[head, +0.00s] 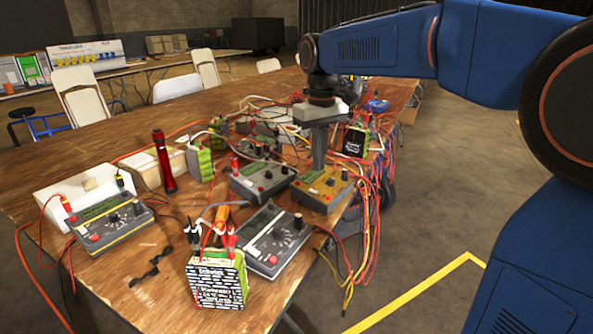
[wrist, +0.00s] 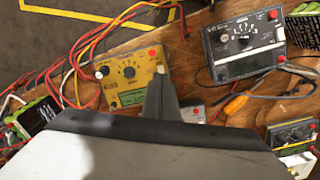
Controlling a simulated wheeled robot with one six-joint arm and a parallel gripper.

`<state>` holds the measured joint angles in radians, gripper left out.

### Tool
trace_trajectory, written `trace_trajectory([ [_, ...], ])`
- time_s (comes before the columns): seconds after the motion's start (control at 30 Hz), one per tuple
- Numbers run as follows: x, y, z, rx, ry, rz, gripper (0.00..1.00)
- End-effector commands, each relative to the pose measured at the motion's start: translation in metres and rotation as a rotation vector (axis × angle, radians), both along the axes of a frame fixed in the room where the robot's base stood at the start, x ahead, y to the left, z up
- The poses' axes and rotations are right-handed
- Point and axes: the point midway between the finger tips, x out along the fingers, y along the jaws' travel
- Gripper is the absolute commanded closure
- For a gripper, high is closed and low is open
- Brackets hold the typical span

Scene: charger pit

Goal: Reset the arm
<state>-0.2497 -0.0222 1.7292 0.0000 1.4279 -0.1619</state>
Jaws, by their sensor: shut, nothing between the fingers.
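My gripper (head: 319,150) points straight down over the wooden table, just behind the yellow meter (head: 322,188). Its fingers are together with nothing between them. In the wrist view my gripper (wrist: 161,78) shows as a narrow closed pair of fingertips in front of the yellow meter (wrist: 130,72). My blue arm reaches in from the right and bends down at the wrist. Whether the fingertips touch anything is hard to tell.
The table (head: 130,283) is crowded with grey meters (head: 268,238), battery packs (head: 217,279), a red flashlight (head: 163,160) and tangled cables (head: 372,225). The floor (head: 440,200) to the right is clear, with a yellow line (head: 415,291). White chairs (head: 84,97) stand behind.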

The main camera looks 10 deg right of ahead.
Motion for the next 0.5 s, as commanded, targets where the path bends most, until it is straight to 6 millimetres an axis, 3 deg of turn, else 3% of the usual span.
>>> trace_trajectory([
  [0.2,-0.043,-0.028,-0.001,0.014,-0.057,-0.057,1.00],
  [0.5,-0.118,-0.070,-0.021,0.036,-0.155,-0.158,1.00],
])
